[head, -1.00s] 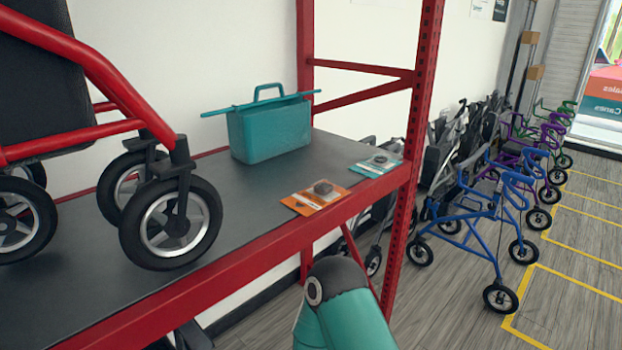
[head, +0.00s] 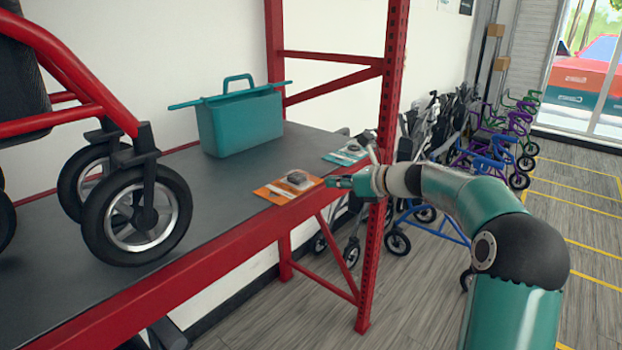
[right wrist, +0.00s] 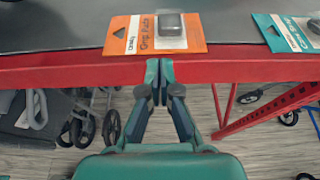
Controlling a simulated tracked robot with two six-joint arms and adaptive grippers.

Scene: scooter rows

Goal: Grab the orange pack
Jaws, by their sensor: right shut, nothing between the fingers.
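The orange pack (head: 287,187) lies flat on the dark shelf at its red front edge, with a dark grey item under its clear cover. It also shows in the right wrist view (right wrist: 126,36), at the top, its near edge by the red beam. My right gripper (head: 333,182) is at the shelf's front edge, just right of the pack in the head view. In the right wrist view its fingers (right wrist: 159,72) are together with nothing between them, in front of the beam and just short of the pack. My left gripper is not in view.
A teal pack (head: 346,153) lies right of the orange one. A teal bag (head: 240,122) stands farther back. A red-framed wheeled walker stands on the shelf (head: 222,190) at left. A red upright post (head: 385,110) rises close behind my right wrist.

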